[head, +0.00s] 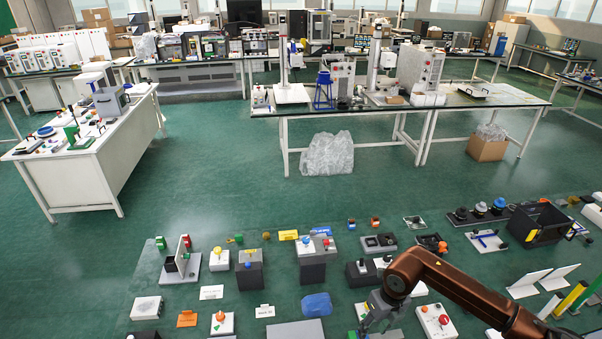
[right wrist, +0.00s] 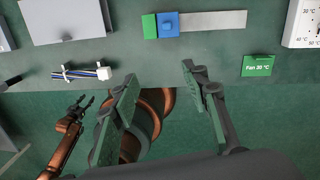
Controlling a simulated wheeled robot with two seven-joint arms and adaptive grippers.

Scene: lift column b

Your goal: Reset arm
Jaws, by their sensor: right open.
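My right arm comes in from the right in the head view, and its grey gripper (head: 375,312) hangs over the near tabletop. In the right wrist view the two green-padded fingers of this gripper (right wrist: 160,100) stand wide apart with nothing held between them. A second copper arm with a dark gripper (right wrist: 82,106), which looks like my left one, shows small at the left of the right wrist view; its jaw opening is too small to judge. The left gripper does not show in the head view.
Near table items include a red-button box (head: 435,320), a blue block (head: 316,304), an orange piece (head: 187,318) and a black open bin (head: 535,224). The right wrist view shows a green "Fan" label (right wrist: 257,65) and bundled wires (right wrist: 82,72). Open green floor (head: 220,180) lies beyond.

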